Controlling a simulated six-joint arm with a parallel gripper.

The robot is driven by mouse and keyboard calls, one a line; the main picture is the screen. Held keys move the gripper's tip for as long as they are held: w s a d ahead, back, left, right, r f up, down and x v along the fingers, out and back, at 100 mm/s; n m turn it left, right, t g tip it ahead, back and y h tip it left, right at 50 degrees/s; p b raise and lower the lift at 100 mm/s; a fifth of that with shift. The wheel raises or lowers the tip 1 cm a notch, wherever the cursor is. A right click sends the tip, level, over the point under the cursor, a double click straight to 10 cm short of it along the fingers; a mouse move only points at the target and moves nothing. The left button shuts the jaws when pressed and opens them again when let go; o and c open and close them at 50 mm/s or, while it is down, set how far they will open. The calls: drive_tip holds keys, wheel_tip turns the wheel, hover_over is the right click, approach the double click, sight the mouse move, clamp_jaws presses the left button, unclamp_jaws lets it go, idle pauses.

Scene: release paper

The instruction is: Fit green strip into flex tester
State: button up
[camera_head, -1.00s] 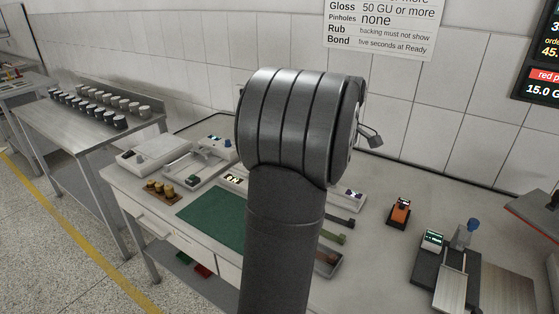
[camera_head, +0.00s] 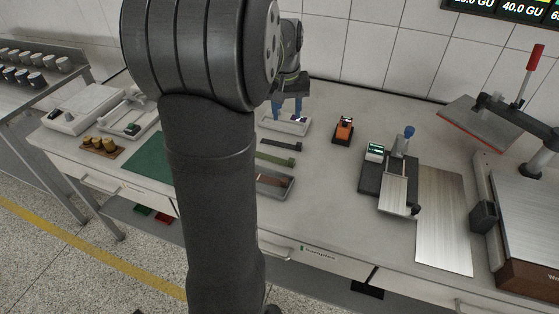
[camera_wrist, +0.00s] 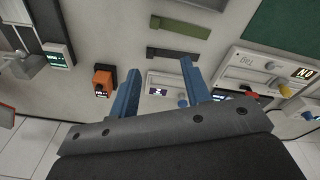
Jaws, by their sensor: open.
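The green strip (camera_head: 275,160) lies on the bench right of my arm, between a dark strip (camera_head: 282,145) and a tray. It also shows near the top of the wrist view (camera_wrist: 188,27), apart from my gripper. My gripper (camera_head: 288,112) has blue fingers, spread and empty, above a small pale unit with a display (camera_head: 284,126). The wrist view shows this unit (camera_wrist: 158,88) between the fingers (camera_wrist: 159,66). A larger white unit with a display and coloured knobs (camera_wrist: 250,68) is at right in the wrist view. I cannot tell which unit is the flex tester.
A tray with a brownish strip (camera_head: 288,192) lies nearer the bench front. An orange device (camera_head: 344,129), a device with a green display (camera_head: 374,152) and a metal plate (camera_head: 445,225) stand to the right. My arm hides the bench beside the green mat (camera_head: 150,158).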

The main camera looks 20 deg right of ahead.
drive_tip(key=s+f+m, duration=0.1)
drive_tip(key=m, duration=0.4)
approach(291, 160)
drive_tip(key=shift+m+h, duration=0.3)
drive_tip(key=f, duration=0.8)
drive_tip(key=shift+w+d+f, duration=0.3)
drive_tip(key=shift+d+f, duration=0.05)
drive_tip(key=shift+f, duration=0.05)
clamp_jaws()
